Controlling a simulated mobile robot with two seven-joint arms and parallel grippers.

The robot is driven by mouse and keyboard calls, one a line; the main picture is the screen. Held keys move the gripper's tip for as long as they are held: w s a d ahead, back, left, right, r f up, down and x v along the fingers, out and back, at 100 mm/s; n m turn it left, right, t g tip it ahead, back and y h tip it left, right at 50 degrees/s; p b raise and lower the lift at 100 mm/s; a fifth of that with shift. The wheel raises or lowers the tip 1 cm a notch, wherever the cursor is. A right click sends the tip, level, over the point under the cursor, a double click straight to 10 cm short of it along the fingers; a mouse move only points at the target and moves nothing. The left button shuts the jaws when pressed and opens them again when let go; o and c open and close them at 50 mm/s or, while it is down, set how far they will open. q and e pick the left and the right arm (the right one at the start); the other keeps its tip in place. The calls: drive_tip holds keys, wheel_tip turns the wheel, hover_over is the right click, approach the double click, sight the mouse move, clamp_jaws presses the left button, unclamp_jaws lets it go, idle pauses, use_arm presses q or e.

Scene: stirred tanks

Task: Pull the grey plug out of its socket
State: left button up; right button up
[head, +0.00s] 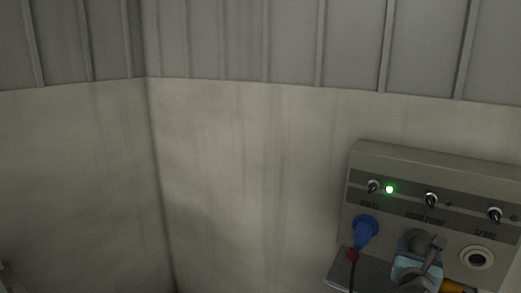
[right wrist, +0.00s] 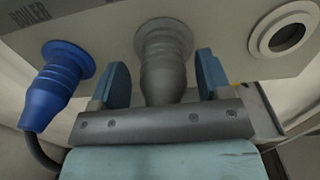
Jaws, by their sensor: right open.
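The grey plug (right wrist: 165,72) sits in its socket on the panel in the right wrist view, in the middle position. In the head view the grey plug (head: 411,238) is partly hidden by my gripper. My right gripper (right wrist: 163,78) is open, with one blue-padded finger on each side of the grey plug and gaps visible between fingers and plug. It also shows in the head view (head: 427,252) in front of the panel. My left gripper is not in view.
The panel (head: 400,160) has several toggle switches and one lit green lamp (head: 390,189). A blue plug (right wrist: 52,88) with a dark cable sits left of the grey plug. An empty spare socket (right wrist: 283,33) is to the right. Bare walls stand left.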

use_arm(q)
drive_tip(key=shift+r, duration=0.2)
use_arm(e)
drive_tip(key=shift+w+d+r+h, duration=0.2)
drive_tip(key=shift+d+r+h, duration=0.25)
drive_tip(key=shift+d, duration=0.25)
drive_tip(key=c, duration=1.2)
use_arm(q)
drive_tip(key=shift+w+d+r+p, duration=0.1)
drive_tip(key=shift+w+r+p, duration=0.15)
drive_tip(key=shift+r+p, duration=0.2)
use_arm(e)
drive_tip(key=shift+s+a+f, duration=0.25)
drive_tip(key=shift+f, duration=0.1)
drive_tip(key=shift+s+a+f+g+p, duration=0.3)
drive_tip(key=shift+f+p, duration=0.15)
drive_tip(key=shift+f, duration=0.1)
drive_tip(key=shift+s+a, duration=0.2)
drive_tip(key=shift+s, duration=0.25)
drive_tip(key=shift+s+p, duration=0.35)
drive_tip(key=shift+s, duration=0.15)
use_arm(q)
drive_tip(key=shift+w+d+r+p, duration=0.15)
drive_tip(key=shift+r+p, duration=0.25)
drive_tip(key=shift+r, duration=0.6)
use_arm(e)
drive_tip(key=shift+s+a+y, duration=0.35)
drive_tip(key=shift+s+a, duration=0.25)
drive_tip(key=shift+a, duration=0.05)
